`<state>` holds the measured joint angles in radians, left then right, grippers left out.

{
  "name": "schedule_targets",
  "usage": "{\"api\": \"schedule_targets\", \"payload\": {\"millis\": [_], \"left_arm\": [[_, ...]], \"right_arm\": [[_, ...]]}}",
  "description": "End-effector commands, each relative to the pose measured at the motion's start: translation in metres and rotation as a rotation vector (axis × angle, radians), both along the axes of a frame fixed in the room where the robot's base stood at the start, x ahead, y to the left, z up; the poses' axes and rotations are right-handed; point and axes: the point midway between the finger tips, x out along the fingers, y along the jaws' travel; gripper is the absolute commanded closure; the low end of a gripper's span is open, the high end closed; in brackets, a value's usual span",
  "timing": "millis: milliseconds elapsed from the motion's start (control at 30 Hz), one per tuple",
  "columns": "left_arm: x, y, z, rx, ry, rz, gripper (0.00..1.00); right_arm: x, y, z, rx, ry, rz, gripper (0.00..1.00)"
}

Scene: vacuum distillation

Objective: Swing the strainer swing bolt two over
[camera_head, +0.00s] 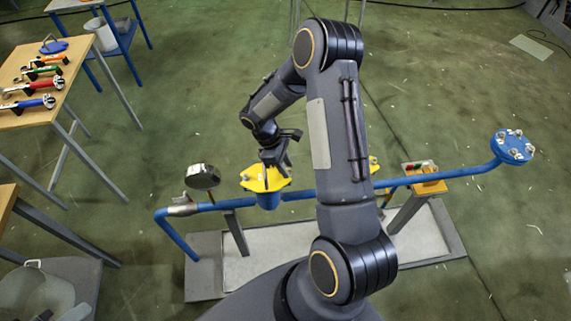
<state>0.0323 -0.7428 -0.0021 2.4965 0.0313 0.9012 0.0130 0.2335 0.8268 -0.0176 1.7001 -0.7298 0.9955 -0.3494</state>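The strainer has a yellow cover (255,184) on a blue body (268,200), set in the blue pipe line in the middle of the head view. Small bolts show at the cover's edge, but I cannot tell which is swing bolt two. My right gripper (277,168) points down at the far side of the yellow cover, over or touching it. Its fingers are dark and small, so I cannot tell whether they are shut on a bolt. My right arm hides part of the pipe and what lies behind it. My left gripper is not in view.
A round gauge (202,177) stands left of the strainer. A blue flange (512,147) ends the pipe at right. A wooden table (24,112) with several wrenches stands at left. A grey-rimmed tray (205,281) lies under the pipe.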

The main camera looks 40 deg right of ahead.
Motion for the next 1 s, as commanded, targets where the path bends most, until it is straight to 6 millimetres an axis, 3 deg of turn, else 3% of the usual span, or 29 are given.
{"api": "schedule_targets", "payload": {"millis": [100,333,700,1000], "left_arm": [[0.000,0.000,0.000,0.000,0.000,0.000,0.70],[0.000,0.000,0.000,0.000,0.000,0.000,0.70],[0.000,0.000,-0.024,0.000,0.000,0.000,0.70],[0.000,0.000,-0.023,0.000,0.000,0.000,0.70]], "right_arm": [[0.000,0.000,0.000,0.000,0.000,0.000,0.70],[0.000,0.000,0.000,0.000,0.000,0.000,1.00],[0.006,0.011,-0.004,-0.125,0.068,0.004,1.00],[0.006,0.012,0.000,-0.143,0.079,-0.001,1.00]]}}
